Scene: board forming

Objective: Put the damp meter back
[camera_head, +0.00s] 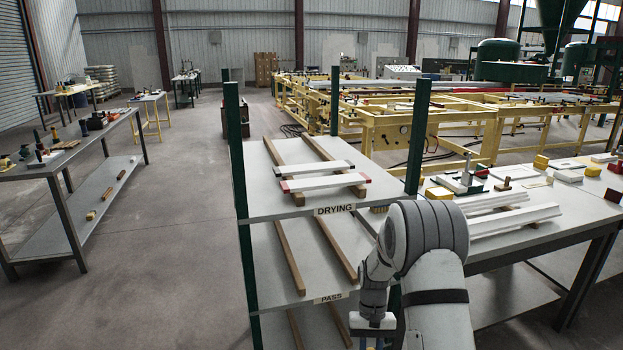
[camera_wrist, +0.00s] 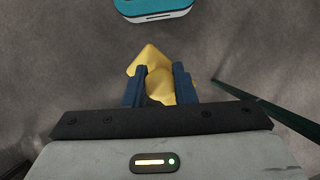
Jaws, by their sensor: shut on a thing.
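My gripper (camera_wrist: 158,84) is shut on a yellow thing, taken to be the damp meter (camera_wrist: 148,58). In the head view my arm hangs low in front of the rack, at the near left end of the right-hand table (camera_head: 490,258). The fingertips and the held thing are out of sight there below the picture edge.
The green-posted rack has a DRYING shelf (camera_head: 262,196) bearing two boards on wooden battens, and a PASS shelf (camera_head: 268,280) below. The right-hand table carries white mouldings (camera_head: 515,219), a yellow block (camera_head: 438,193) and small tools. Open floor (camera_head: 165,250) lies left of the rack.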

